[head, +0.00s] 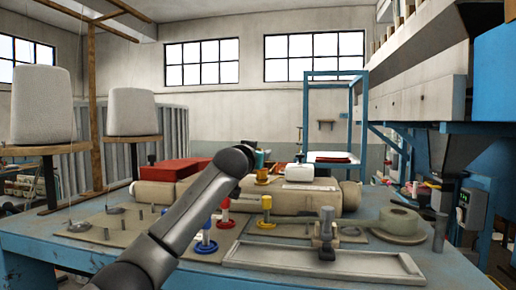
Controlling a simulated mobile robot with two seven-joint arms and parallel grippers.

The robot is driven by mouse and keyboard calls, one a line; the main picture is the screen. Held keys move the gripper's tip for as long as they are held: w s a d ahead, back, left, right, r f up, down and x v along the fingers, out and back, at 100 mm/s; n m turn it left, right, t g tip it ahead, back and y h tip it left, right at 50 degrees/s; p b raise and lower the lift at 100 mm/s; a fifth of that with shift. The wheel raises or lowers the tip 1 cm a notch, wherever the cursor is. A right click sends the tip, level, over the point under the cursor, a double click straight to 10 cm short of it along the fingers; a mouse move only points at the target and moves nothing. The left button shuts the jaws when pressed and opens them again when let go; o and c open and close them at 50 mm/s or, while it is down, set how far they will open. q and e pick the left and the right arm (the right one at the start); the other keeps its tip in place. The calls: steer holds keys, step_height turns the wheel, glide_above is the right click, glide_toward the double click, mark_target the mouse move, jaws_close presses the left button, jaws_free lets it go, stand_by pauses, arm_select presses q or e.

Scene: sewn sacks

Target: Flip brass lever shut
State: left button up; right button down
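A small brass-coloured piece (265,177) sits beside a white rounded block, on or just in front of the long tan sack roll (290,198) on the blue table. It may be the brass lever; it is too small to tell whether it stands open or shut. My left arm comes in from the lower left and rises across the table, its dark joint ending just left of the brass piece. No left gripper fingers show; they are hidden or out of frame. My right arm and gripper are not in view.
Red, blue and yellow knobbed pegs (266,205) stand mid-table. A shallow tray (320,262) lies at the front, with a grey upright fixture (327,230) at its back edge. The blue table (450,268) is clear at front right.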

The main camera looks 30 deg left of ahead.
arm_select(q)
steer(key=shift+w+a, duration=0.1)
steer(key=shift+w, duration=0.3)
jaws_close()
stand_by(0.4)
